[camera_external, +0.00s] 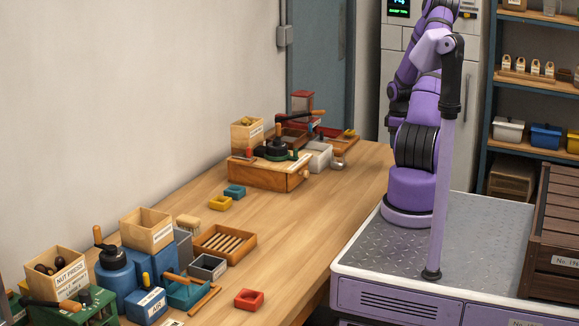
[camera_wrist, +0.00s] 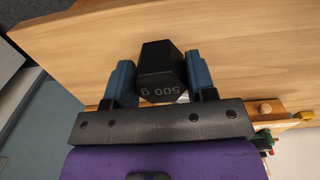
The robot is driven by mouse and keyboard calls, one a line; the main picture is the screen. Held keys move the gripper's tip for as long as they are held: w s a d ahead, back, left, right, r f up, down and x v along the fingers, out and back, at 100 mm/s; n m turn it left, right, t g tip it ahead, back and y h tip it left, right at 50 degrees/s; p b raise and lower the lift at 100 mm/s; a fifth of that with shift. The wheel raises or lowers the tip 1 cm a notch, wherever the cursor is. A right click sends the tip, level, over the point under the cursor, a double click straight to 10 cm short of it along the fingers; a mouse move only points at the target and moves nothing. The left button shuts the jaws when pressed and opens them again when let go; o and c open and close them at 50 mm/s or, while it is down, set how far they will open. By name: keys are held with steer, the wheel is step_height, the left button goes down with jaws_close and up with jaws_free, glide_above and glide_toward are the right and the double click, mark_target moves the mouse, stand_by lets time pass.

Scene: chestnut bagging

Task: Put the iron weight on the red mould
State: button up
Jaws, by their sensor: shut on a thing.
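The iron weight (camera_wrist: 161,68) is a black faceted block marked "500 g", seen upside down in the wrist view. My gripper (camera_wrist: 160,80) is shut on it, with one blue finger on each side, over wooden tabletop. The red mould (camera_external: 249,299) is a small open square block near the table's front edge in the external view. It stands empty and apart from other things. My gripper and the weight cannot be made out in the external view, and the red mould is not seen in the wrist view.
A yellow mould (camera_external: 220,203) and a teal mould (camera_external: 234,191) lie mid-table. A wooden tray with slats (camera_external: 224,244), a grey tray (camera_external: 208,267) and a blue machine (camera_external: 116,279) stand left of the red mould. The table's right middle (camera_external: 310,215) is clear.

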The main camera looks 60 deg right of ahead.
steer(key=r, duration=0.7)
steer(key=shift+w+a, duration=0.2)
steer(key=shift+w, duration=0.2)
steer(key=w+a+n, duration=0.4)
steer(key=w+a, duration=0.3)
steer(key=w, duration=0.3)
steer(key=w+a+n, duration=0.3)
steer(key=w+a, duration=0.5)
steer(key=w, duration=0.3)
steer(key=w+a+n, duration=0.3)
steer(key=w+a, duration=0.1)
steer(key=a, duration=0.6)
steer(key=w+a+n, duration=0.3)
steer(key=w+a, duration=0.1)
steer(key=a, duration=0.5)
steer(key=w+a+n, duration=0.2)
steer(key=w+a, duration=0.2)
steer(key=a, duration=0.6)
steer(key=s+a+n, duration=0.1)
steer(key=a+n, duration=0.4)
steer(key=a, duration=1.2)
steer(key=n, duration=1.1)
glide_above(249, 295)
step_height(249, 295, down, 4)
steer(key=shift+f, duration=4.6)
steer(key=shift+f, duration=0.1)
